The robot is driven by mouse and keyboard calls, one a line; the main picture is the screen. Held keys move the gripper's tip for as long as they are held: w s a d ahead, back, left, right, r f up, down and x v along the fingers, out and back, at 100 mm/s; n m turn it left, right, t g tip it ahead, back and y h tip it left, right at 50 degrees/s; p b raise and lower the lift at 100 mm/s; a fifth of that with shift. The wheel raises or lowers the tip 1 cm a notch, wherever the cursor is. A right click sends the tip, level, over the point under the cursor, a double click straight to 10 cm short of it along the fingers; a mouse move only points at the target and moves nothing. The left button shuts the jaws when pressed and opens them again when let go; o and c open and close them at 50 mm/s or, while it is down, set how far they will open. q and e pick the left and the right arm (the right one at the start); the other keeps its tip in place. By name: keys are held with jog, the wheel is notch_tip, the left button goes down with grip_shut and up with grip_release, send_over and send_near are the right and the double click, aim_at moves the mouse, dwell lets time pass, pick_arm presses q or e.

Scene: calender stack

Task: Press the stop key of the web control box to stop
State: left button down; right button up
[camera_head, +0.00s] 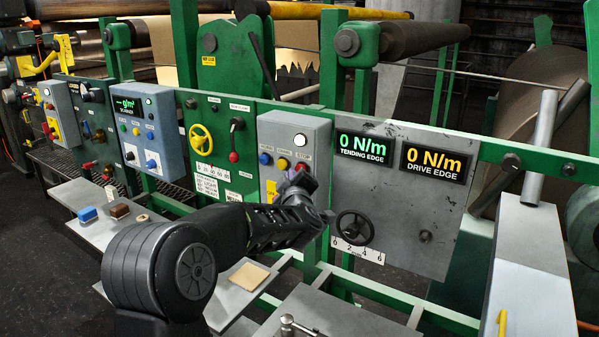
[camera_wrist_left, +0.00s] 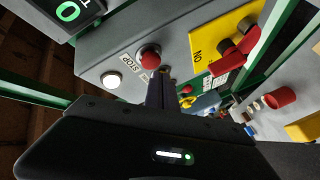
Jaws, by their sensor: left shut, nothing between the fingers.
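The web control box (camera_head: 279,133) is a grey box on the green frame, with a white lamp and a row of buttons. Its red stop key (camera_head: 302,167) is at the right end of the row, just above my left gripper (camera_head: 300,184). In the left wrist view the red stop key (camera_wrist_left: 149,55) shows beside a STOP label (camera_wrist_left: 131,62). My left gripper's shut fingers (camera_wrist_left: 160,78) point at the box face, their tips close to the key. I cannot tell whether they touch it. The fingers hide part of the box face. My right gripper is not in view.
To the right, a grey panel carries two displays reading 0 N/m (camera_head: 363,148) and a black handwheel (camera_head: 355,228). A yellow handwheel (camera_head: 201,139) is on the green panel to the left. A yellow plate (camera_wrist_left: 212,45) with red levers shows beside the key.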

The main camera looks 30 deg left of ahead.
pick_arm(q)
jog(key=shift+s, duration=0.1)
jog(key=shift+s+b, duration=0.8)
jog(key=shift+s, duration=1.65)
